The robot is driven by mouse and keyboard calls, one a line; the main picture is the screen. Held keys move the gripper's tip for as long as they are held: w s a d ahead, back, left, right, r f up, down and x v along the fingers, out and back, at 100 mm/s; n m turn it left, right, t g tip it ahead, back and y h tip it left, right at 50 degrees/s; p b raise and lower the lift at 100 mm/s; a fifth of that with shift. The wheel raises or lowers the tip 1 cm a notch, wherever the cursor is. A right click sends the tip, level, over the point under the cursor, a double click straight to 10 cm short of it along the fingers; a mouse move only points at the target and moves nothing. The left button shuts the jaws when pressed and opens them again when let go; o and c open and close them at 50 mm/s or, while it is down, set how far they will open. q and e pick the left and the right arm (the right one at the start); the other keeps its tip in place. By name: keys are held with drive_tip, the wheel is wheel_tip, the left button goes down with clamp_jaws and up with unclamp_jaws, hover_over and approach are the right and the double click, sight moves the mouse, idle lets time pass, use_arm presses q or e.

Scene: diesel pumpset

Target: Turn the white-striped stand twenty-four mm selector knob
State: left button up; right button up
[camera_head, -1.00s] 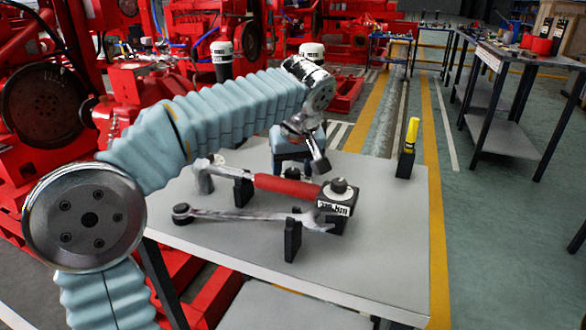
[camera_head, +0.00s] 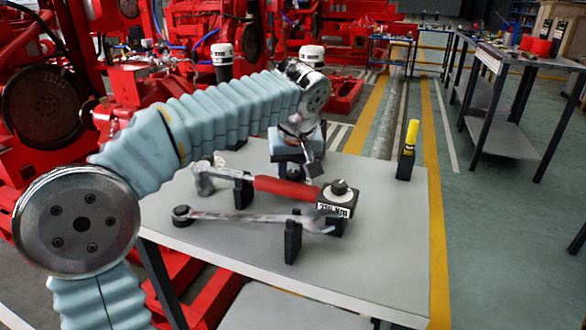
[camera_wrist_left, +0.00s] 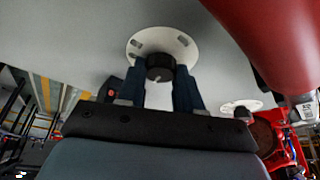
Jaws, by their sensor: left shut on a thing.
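A black selector knob (camera_wrist_left: 160,67) with a white stripe on its side stands on a round white plate with slots (camera_wrist_left: 133,45). In the left wrist view, the dark fingers of my left gripper (camera_wrist_left: 160,88) sit on both sides of the knob and are shut on it. In the head view, my left gripper (camera_head: 291,172) points down at the table behind the red wrench handle. The held knob is hidden there by the gripper and the handle. My right gripper is not in view.
A red-handled torque wrench (camera_head: 285,188) lies close in front of the gripper. A yellow marker (camera_head: 411,135) stands at the right. The table's (camera_head: 390,240) right side is clear.

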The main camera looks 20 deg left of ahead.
use_arm(q)
drive_tip(key=m+h, duration=0.1)
drive_tip(key=m, duration=0.2)
drive_tip(key=shift+r+t, duration=0.1)
drive_tip(key=shift+t, duration=0.2)
drive_tip(key=m+h+p, duration=0.1)
drive_tip(key=m, duration=0.2)
drive_tip(key=shift+a, duration=0.1)
drive_tip(key=m+h+p, duration=0.1)
drive_tip(key=m+p, duration=0.1)
drive_tip(key=m, duration=0.2)
drive_tip(key=shift+h, duration=0.4)
drive_tip(key=shift+a+m+h+p, duration=0.1)
drive_tip(key=shift+m+h+p, duration=0.35)
drive_tip(key=shift+m, duration=0.75)
drive_tip(key=o, duration=1)
drive_tip(key=shift+o, duration=0.2)
